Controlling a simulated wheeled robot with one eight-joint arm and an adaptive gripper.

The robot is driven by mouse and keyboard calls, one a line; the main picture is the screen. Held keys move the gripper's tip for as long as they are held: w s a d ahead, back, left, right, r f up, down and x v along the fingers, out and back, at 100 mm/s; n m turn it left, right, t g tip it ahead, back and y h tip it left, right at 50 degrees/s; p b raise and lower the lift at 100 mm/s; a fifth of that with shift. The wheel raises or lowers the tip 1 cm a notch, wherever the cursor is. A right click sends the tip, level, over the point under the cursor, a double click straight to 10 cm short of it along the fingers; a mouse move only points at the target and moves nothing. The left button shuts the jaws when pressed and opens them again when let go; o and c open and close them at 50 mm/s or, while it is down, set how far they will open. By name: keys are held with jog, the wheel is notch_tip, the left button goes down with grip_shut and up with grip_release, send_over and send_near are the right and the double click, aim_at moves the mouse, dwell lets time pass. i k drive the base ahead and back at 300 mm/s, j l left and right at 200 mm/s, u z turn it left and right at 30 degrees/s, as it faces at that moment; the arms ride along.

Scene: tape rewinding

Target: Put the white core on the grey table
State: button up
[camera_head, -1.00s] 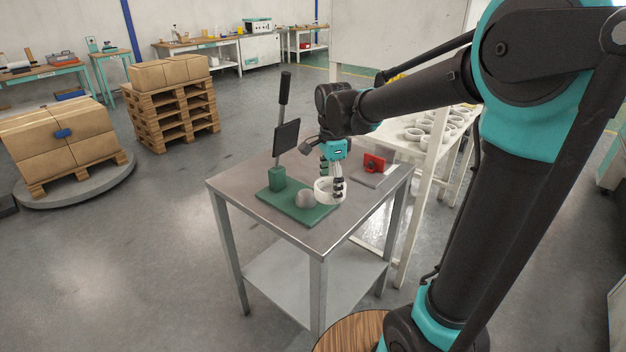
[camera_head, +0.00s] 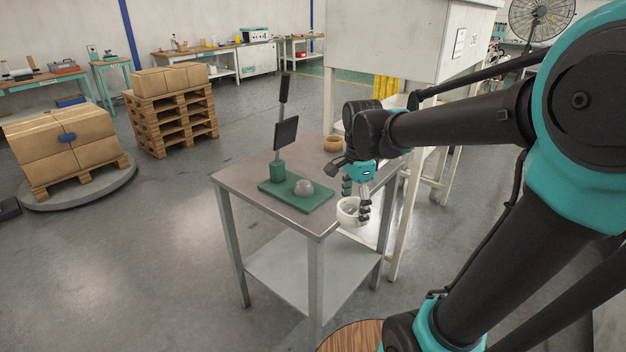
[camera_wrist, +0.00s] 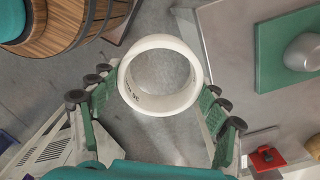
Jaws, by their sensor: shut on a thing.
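The white core (camera_head: 347,213) is a short, wide ring. My gripper (camera_head: 356,203) is shut on it, with fingers on opposite sides of the ring. In the wrist view the core (camera_wrist: 128,82) sits between the green-padded fingers of my gripper (camera_wrist: 160,92), with floor showing through its hole. The grey table (camera_head: 240,179) has a metal top. The core hangs near its right front edge, and in the wrist view it is mostly beyond the edge of the tabletop (camera_wrist: 226,45). The core is apart from the green base.
A green base (camera_head: 318,197) with a grey dome (camera_head: 303,187) and an upright black panel (camera_head: 286,132) stands on the table. A tan ring (camera_head: 333,143) lies at the back. A red object (camera_wrist: 267,157) shows in the wrist view. The front left tabletop is clear.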

aim_at(308, 158)
jog(key=k+u, duration=0.15)
jog(key=u, duration=0.35)
jog(key=k+j+u, duration=0.1)
jog(key=u, duration=0.35)
jog(key=i+l+u, duration=0.15)
jog(key=l+u, duration=0.25)
jog(key=l, duration=0.25)
jog(key=l+u, duration=0.4)
jog(key=l, duration=0.3)
jog(key=i+l, duration=0.1)
jog(key=l, duration=0.75)
jog(key=i+l, duration=0.1)
jog(key=l, duration=0.75)
jog(key=i+l, duration=0.1)
jog(key=l, duration=0.75)
